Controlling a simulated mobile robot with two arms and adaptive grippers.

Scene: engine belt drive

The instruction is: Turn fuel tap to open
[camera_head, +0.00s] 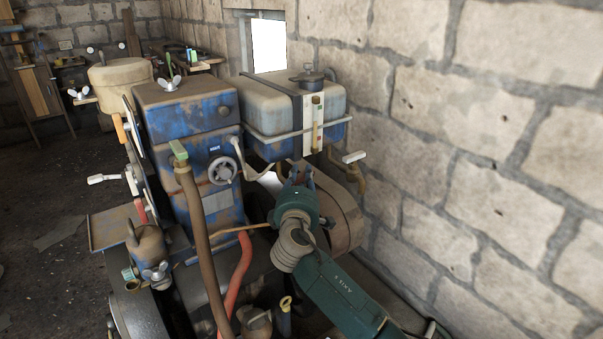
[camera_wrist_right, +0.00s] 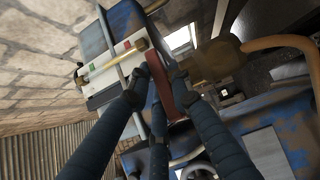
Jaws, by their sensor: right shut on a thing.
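The grey fuel tank (camera_head: 275,98) sits at the back, with a dark strap and a white gauge plate (camera_head: 307,125) on its front. My right gripper (camera_head: 297,178) is below the tank, and its fingertips are mostly hidden in the head view. In the right wrist view, my right gripper's dark fingers (camera_wrist_right: 163,82) are closed around a reddish-brown lever (camera_wrist_right: 160,92), which appears to be the fuel tap's handle. The gauge plate shows beside it in the wrist view (camera_wrist_right: 103,98), with red and green marks and a brass tube. My left gripper is not in view.
The blue engine block (camera_head: 185,110) with a small handwheel (camera_head: 222,171) stands left of my right gripper. A brown pipe (camera_head: 195,225) and a red hose (camera_head: 240,265) rise in front. A stone wall (camera_head: 480,150) closes off the right side.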

